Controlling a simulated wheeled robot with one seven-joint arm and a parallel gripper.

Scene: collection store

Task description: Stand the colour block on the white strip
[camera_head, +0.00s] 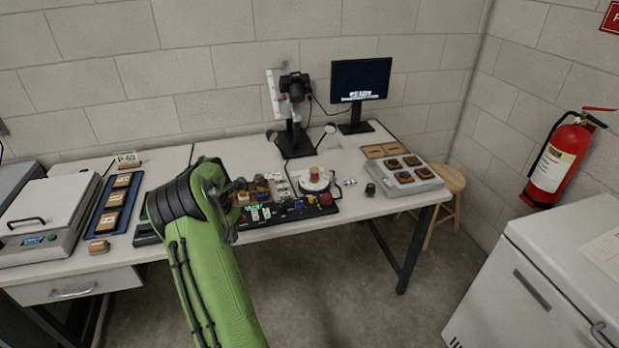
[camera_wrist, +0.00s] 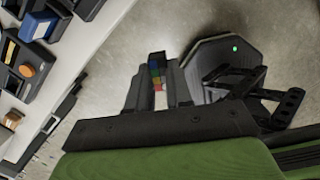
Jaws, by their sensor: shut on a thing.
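I cannot single out the white strip for sure. Small pale pieces (camera_head: 260,213) stand on the black tray (camera_head: 291,214) at the table's front, right of my arm.
A camera stand (camera_head: 293,132), a monitor (camera_head: 360,82) and a round white turntable (camera_head: 314,184) stand on the white table (camera_head: 345,161). A grey tray with brown pieces (camera_head: 406,188) is at the right end. A blue tray (camera_head: 116,203) lies left. Open floor (camera_head: 345,275) lies in front.

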